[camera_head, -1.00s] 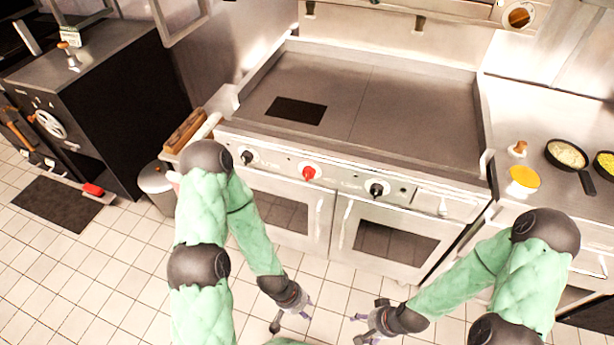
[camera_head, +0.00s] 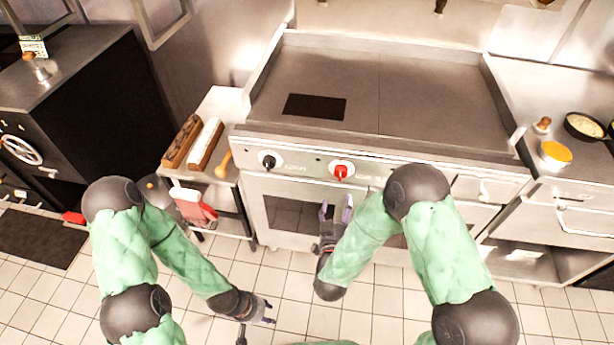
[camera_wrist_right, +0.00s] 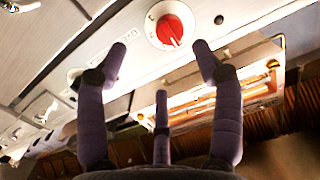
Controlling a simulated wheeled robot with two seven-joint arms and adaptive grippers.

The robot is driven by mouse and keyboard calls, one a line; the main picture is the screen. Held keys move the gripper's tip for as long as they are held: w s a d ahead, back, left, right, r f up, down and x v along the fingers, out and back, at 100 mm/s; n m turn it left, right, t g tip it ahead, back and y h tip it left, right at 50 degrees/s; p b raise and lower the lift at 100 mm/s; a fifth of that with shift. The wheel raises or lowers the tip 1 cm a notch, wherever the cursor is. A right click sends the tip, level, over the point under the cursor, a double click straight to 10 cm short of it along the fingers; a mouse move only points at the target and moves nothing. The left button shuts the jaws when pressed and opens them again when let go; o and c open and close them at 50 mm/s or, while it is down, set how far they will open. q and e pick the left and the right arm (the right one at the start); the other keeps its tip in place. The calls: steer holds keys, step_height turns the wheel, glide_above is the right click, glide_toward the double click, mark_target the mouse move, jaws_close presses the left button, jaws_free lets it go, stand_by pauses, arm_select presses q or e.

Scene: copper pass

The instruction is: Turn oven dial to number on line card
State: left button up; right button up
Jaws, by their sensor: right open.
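The range front carries a red dial (camera_head: 341,171) and a black dial (camera_head: 268,161) on white plates. My right gripper (camera_head: 336,210) is open and empty in front of the oven door, below the red dial. In the right wrist view the red dial (camera_wrist_right: 170,29) has a white pointer mark and lies beyond and between the spread fingertips (camera_wrist_right: 160,55), apart from them. My right arm hides the panel further right. My left gripper (camera_head: 258,318) is open and empty, low over the floor. A small white and green card (camera_head: 33,46) stands at far left; its writing is unreadable.
The flat griddle top (camera_head: 430,95) sits above the panel. Pans and a yellow-topped container (camera_head: 555,153) stand on the right counter. The tiled floor is open in front.

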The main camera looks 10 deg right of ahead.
mark_target(340, 176)
steer(key=shift+t+h, duration=0.3)
steer(key=shift+t, duration=0.1)
steer(key=b+x, duration=0.1)
steer(key=x, duration=0.2)
steer(key=b+x, duration=0.1)
steer(key=x, duration=0.3)
steer(key=a+r+b+x, duration=0.1)
steer(key=x, duration=0.2)
steer(key=shift+w+r, duration=0.1)
steer(key=shift+w, duration=0.35)
arm_select(q)
steer(key=f, duration=0.1)
steer(key=a+f, duration=0.1)
steer(key=f, duration=0.1)
steer(key=shift+f, duration=0.15)
steer(key=shift+d, duration=0.1)
arm_select(e)
steer(key=shift+d+r, duration=0.1)
steer(key=c, duration=1.1)
